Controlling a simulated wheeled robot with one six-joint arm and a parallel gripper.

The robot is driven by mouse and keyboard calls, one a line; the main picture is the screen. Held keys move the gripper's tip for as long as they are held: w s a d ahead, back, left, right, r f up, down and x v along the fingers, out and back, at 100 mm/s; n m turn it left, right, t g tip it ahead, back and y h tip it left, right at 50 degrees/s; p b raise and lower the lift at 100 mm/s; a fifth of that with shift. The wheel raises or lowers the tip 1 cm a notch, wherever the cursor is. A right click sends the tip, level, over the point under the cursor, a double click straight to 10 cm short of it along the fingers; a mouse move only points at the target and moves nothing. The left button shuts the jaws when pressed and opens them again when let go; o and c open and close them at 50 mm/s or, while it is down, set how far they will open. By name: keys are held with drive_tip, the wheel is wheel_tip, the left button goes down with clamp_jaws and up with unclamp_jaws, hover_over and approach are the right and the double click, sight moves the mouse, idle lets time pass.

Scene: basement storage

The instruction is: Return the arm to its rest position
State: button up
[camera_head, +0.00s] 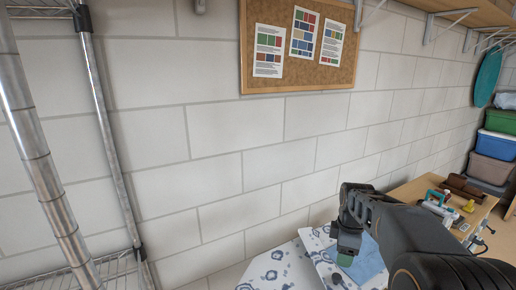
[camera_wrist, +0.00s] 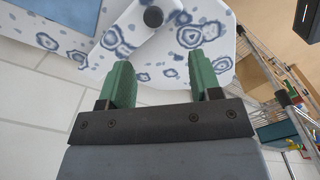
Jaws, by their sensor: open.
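My arm reaches in from the lower right of the head view. My gripper (camera_head: 346,259) hangs at its end, pointing down in front of a white board with a blue flower-like pattern (camera_head: 277,271). In the wrist view my gripper (camera_wrist: 162,76) shows two green fingers set wide apart, with nothing held between them. The patterned board (camera_wrist: 165,63) lies beyond the fingertips there. Part of the board is hidden behind my arm and gripper in the head view.
A blue cloth-like piece (camera_head: 366,264) lies on the board. A wooden table (camera_head: 408,192) with tools stands at right, near stacked bins (camera_head: 494,146). A metal shelf rack (camera_head: 112,140) stands at left. A corkboard (camera_head: 300,76) hangs on the block wall.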

drive_tip(key=s+a+m+t, duration=0.1)
drive_tip(key=s+a+m, duration=0.3)
drive_tip(key=s+m, duration=0.3)
drive_tip(key=s+a+m+t, duration=0.2)
drive_tip(key=s+a+m, duration=0.2)
drive_tip(key=s+m, duration=0.2)
drive_tip(key=shift+s+m+t, duration=0.3)
drive_tip(key=shift+s+m, duration=0.1)
drive_tip(key=shift+s, duration=0.95)
idle(0.4)
